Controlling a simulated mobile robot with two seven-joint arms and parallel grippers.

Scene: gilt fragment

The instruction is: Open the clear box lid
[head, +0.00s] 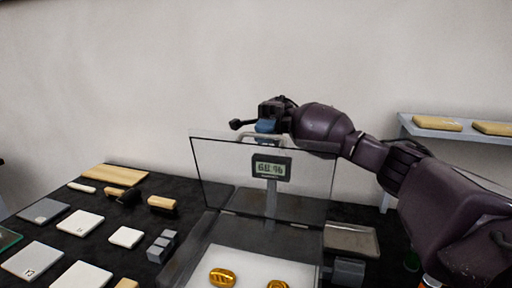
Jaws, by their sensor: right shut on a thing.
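The clear box lid (220,175) stands raised and nearly upright, a transparent dark-edged panel behind the box. My right gripper (267,127) is at the top edge of the lid, shut on it; the exact contact is partly hidden by the gripper's own body. The box's pale floor (248,262) shows below, with two gold pieces, one at left (222,277) and one at right (277,285). My left gripper is out of view.
A small display reading 60-something percent (271,169) shows through the lid. White tiles (80,223), brushes (162,204) and a wooden board (115,175) lie on the dark table at left. A metal tray (351,240) sits at right. A wall shelf (460,134) holds tan blocks.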

